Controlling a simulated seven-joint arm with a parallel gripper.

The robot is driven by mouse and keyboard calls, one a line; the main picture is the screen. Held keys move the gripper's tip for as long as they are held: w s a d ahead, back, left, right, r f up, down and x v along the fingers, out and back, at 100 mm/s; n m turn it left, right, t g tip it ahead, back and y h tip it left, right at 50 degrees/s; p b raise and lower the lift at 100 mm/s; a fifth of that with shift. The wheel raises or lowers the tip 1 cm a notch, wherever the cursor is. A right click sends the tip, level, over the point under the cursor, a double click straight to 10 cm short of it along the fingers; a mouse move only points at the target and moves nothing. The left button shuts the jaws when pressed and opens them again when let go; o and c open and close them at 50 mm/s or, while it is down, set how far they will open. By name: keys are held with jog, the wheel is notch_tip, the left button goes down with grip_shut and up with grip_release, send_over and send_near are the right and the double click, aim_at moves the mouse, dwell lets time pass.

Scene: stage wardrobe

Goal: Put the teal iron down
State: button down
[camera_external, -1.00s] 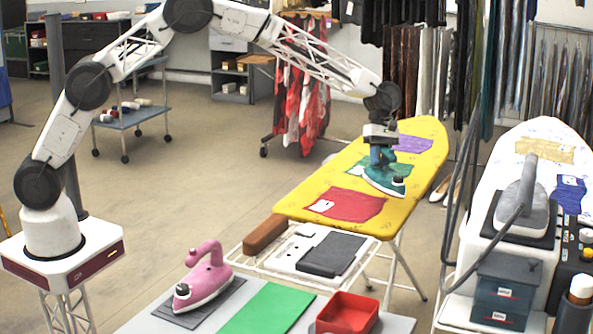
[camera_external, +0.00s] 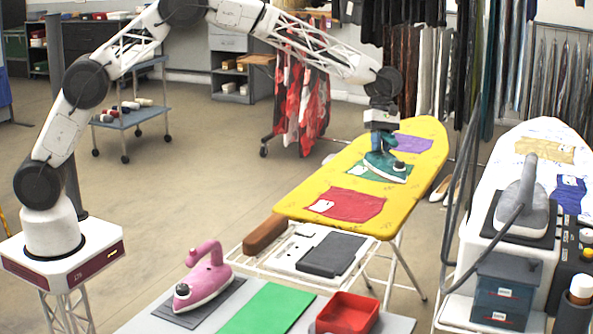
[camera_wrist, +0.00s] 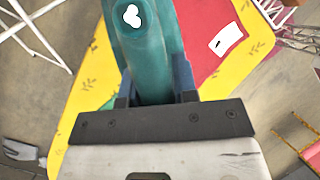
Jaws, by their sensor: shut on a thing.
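The teal iron (camera_external: 385,167) is over the green cloth patch (camera_external: 352,167) on the yellow ironing board (camera_external: 425,157). My gripper (camera_external: 381,143) is above the iron and shut on its handle; the iron's teal body also shows between my fingers in the wrist view (camera_wrist: 146,50). The iron looks roughly level, soleplate down. Whether it touches the cloth or hangs just above it, I cannot tell. Part of the green patch is hidden behind the iron.
A red patch (camera_external: 345,204) and a purple patch (camera_external: 412,143) lie on the same board. A rest with a dark pad (camera_external: 331,254) is at the board's near end. A pink iron (camera_external: 203,279) and a red tray (camera_external: 347,314) stand on the front table. A white board (camera_external: 545,135) is right.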

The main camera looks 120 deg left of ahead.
dwell(0.5)
jog(key=s+d+f+n+y, duration=0.1)
jog(key=s+d+n+y, duration=0.2)
jog(key=d, duration=1.1)
jog(key=s+d+f+n+y, duration=0.2)
jog(key=s+d+n, duration=0.5)
jog(key=d+n, duration=0.7)
jog(key=s+d+f+n+y, duration=0.1)
jog(key=s+d+n+y, duration=0.3)
jog(key=d+n, duration=0.5)
jog(key=shift+s+d+f, duration=0.25)
jog(key=shift+s+d, duration=0.15)
jog(key=shift+d, duration=2.3)
jog(key=shift+w, duration=0.1)
jog(key=w+a+f, duration=0.1)
jog(key=w+a, duration=0.1)
jog(key=w, duration=1.2)
jog(key=shift+w+a+f, duration=0.2)
jog(key=shift+w+a, duration=0.2)
